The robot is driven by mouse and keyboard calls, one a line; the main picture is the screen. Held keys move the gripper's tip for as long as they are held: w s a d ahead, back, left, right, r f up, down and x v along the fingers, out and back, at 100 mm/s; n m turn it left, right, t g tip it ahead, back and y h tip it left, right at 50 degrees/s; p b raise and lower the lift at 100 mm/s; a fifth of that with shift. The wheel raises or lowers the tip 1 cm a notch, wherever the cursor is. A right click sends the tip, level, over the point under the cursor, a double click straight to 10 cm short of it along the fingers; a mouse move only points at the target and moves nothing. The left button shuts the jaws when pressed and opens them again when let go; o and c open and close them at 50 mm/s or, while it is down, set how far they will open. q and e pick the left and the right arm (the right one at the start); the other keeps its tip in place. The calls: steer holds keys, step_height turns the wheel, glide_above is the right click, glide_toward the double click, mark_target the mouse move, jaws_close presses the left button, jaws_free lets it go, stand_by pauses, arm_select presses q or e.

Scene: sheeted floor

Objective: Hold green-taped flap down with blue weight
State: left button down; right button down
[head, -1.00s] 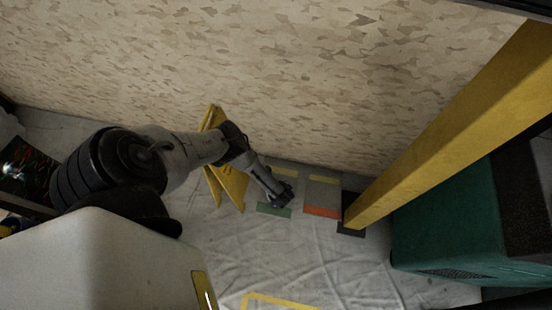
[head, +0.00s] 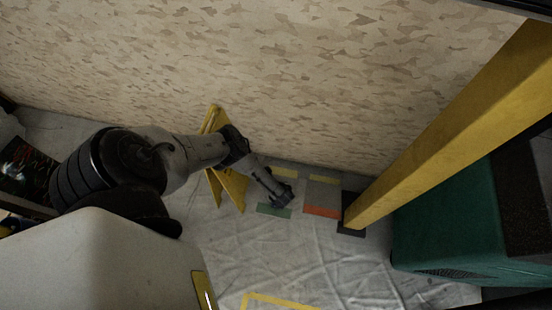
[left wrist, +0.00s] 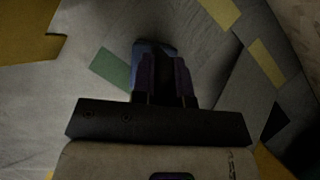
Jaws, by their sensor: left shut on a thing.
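The green tape strip (head: 273,211) lies on the sheeted floor near the wall, at the near edge of a flap that my arm largely covers. It also shows in the left wrist view (left wrist: 110,69), left of my fingers. My left gripper (head: 284,199) points down over the flap, just beside the strip. In the left wrist view my left gripper (left wrist: 166,72) is shut on the blue weight (left wrist: 154,46), whose far end shows beyond the fingertips. I cannot tell whether the weight touches the flap. My right gripper is not in view.
A grey flap with orange tape (head: 322,212) lies to the right, with a dark patch (head: 351,228) beyond it. A yellow folding sign (head: 232,188) stands close to my left arm. A yellow post (head: 450,125) and green box (head: 445,215) stand right.

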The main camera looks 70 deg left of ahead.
arm_select(q)
steer(key=shift+f, duration=0.1)
steer(key=c, duration=1.1)
jaws_free()
steer(key=shift+w, duration=0.1)
steer(key=shift+o, duration=0.2)
steer(key=p+v, duration=0.2)
steer(key=shift+r+p, duration=0.3)
steer(key=shift+p, duration=0.05)
steer(key=p+v, duration=0.4)
steer(key=shift+d+r+p, duration=0.1)
steer(key=shift+r+p, duration=0.1)
steer(key=shift+p, duration=0.15)
steer(key=shift+d+r+p, duration=0.35)
steer(key=shift+r+p, duration=0.05)
steer(key=shift+p, duration=0.1)
